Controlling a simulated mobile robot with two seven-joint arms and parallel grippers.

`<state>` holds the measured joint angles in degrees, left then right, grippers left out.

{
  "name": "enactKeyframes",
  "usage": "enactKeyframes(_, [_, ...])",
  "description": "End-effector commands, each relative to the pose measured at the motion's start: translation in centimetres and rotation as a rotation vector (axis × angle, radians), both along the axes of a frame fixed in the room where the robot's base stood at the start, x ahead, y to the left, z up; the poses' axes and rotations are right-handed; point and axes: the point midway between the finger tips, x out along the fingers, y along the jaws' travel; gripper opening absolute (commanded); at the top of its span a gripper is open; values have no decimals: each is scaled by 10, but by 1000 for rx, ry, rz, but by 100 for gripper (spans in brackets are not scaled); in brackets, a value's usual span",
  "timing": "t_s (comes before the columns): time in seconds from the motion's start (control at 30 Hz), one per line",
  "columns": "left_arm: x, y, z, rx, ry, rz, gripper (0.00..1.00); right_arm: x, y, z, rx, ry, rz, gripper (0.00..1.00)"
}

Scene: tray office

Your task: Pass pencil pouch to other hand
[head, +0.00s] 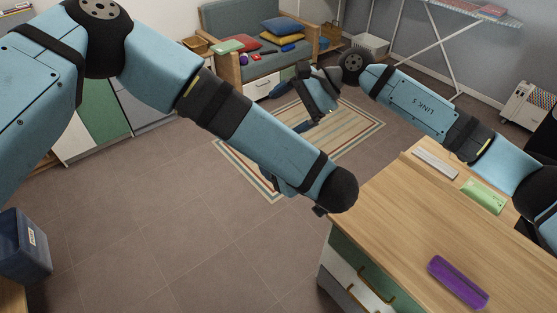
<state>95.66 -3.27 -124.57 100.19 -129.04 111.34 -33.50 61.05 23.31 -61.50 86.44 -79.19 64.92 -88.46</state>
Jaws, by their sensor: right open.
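A long purple case (458,282), which looks like the pencil pouch, lies on the wooden desk (400,225) at the lower right. My right gripper (289,109) is open and empty over the striped rug, its two dark blue fingers spread apart and pointing left. It is well away from the purple case. My left arm reaches in from the left and ends at a black wrist cap near the desk's left edge. My left gripper does not show clearly; it is hidden behind or below the forearm.
A green flat item (483,196) and a light grey bar (435,163) lie on the desk, near my right arm. A sofa (240,22) with cushions and small items stands at the back. A dark blue bin (22,250) is at the left. The floor between is clear.

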Motion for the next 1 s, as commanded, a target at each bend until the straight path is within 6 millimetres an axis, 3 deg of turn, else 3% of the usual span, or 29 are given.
enactKeyframes(0.03, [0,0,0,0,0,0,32,6,-22,-14,97,170,-173,89])
enactKeyframes(0.1, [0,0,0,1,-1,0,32,11,-41,-24,242,417,-378,89])
enactKeyframes(0.2, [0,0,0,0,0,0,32,7,-53,-39,438,743,-566,89])
enactKeyframes(0.47, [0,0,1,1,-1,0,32,-31,-57,-87,883,1531,-797,89])
enactKeyframes(0.67, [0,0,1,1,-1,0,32,-66,-86,-146,1195,2145,-946,89])
enactKeyframes(0.8, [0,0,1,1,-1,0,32,-103,-113,-196,1415,2566,-1023,89])
enactKeyframes(0.83, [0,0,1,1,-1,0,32,-113,-118,-207,-1408,-2553,995,89])
enactKeyframes(1.0, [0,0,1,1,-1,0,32,-175,-151,-268,-1201,-2136,742,89])
